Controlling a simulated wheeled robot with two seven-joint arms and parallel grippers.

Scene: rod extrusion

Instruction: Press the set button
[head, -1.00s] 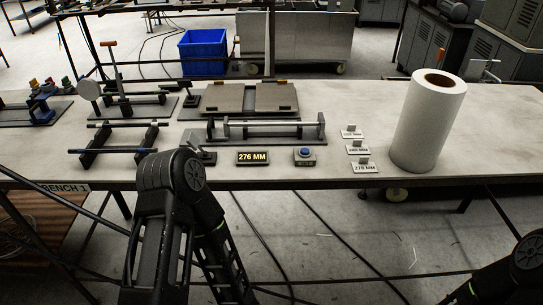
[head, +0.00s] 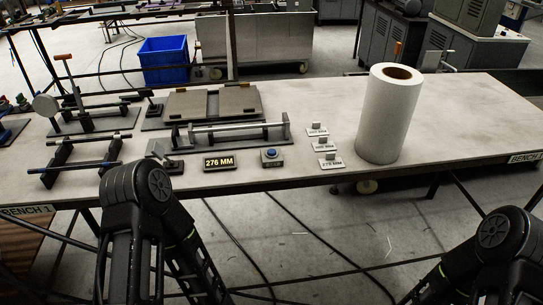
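The set button is a blue button (head: 270,153) on a small dark box near the front edge of the bench. Just left of it stands a black display (head: 219,163) reading "276 MM" in yellow. My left arm rises in the lower left, in front of the bench, and bends over at its elbow. My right arm shows in the lower right corner, well away from the button. Neither gripper's fingers can be seen in this view. Nothing touches or covers the button.
Behind the button, a fixture (head: 229,135) holds a light rod. Small label cards (head: 330,162) stand to its right, then a large white roll (head: 388,115). A small lever device (head: 163,156) is left of the display. The bench's right end is clear.

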